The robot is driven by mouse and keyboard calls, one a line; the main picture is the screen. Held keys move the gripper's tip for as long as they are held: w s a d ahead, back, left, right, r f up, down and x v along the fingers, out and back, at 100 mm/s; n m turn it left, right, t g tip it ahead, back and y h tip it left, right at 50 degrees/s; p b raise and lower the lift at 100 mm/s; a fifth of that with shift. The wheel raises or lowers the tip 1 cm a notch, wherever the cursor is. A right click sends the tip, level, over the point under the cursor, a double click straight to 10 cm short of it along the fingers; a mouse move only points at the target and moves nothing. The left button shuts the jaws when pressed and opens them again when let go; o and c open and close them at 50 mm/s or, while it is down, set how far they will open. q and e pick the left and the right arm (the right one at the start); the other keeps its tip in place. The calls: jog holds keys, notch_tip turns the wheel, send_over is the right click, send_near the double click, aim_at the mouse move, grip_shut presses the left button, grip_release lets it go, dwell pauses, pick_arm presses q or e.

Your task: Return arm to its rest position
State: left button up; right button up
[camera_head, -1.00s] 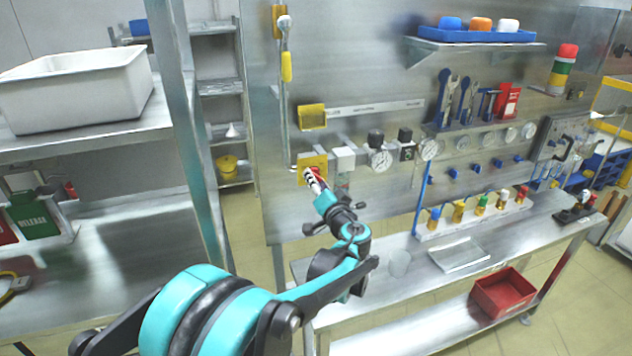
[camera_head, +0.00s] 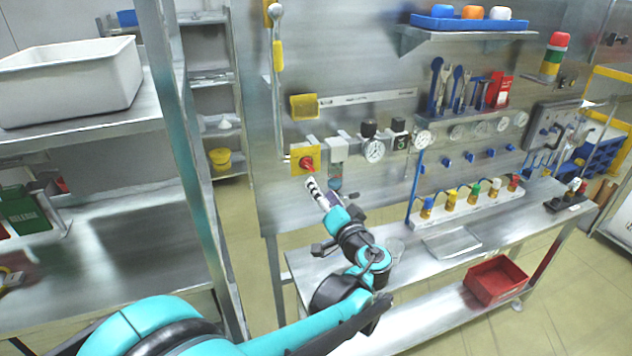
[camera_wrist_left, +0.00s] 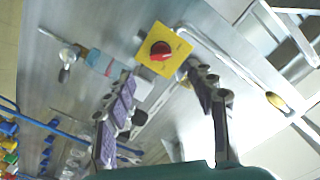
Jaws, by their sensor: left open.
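My left arm (camera_head: 345,240) reaches in from the bottom left of the head view. Its gripper (camera_head: 312,184) is just below a red knob on a yellow plate (camera_head: 306,160) and apart from it. In the left wrist view the gripper (camera_wrist_left: 165,100) is open, its two purple-padded fingers spread with nothing between them. The red knob (camera_wrist_left: 160,50) shows there ahead, beyond the fingertips. My right gripper is not in view.
A steel panel with gauges (camera_head: 374,150) stands behind the arm. A steel bench (camera_head: 440,225) with a valve row (camera_head: 468,203) lies to the right, a red bin (camera_head: 497,280) on its lower shelf. A steel post (camera_head: 185,150) and a white tub (camera_head: 70,85) are to the left.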

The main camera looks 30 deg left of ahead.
pick_arm(q)
jog(key=shift+v, duration=0.85)
jog(key=s+f+g+h+b, duration=0.5)
jog(key=s+f, duration=0.5)
jog(key=f, duration=0.4)
jog(key=s+d+f+m+h+b, duration=0.1)
jog(key=s+d+f+h+b, duration=0.2)
jog(key=s+d+f+h, duration=0.5)
jog(key=s+d+f, duration=0.2)
jog(key=d, duration=0.2)
jog(key=shift+s+d+f+h, duration=0.15)
jog(key=shift+s+f+h, duration=0.1)
jog(key=shift+s+h, duration=0.1)
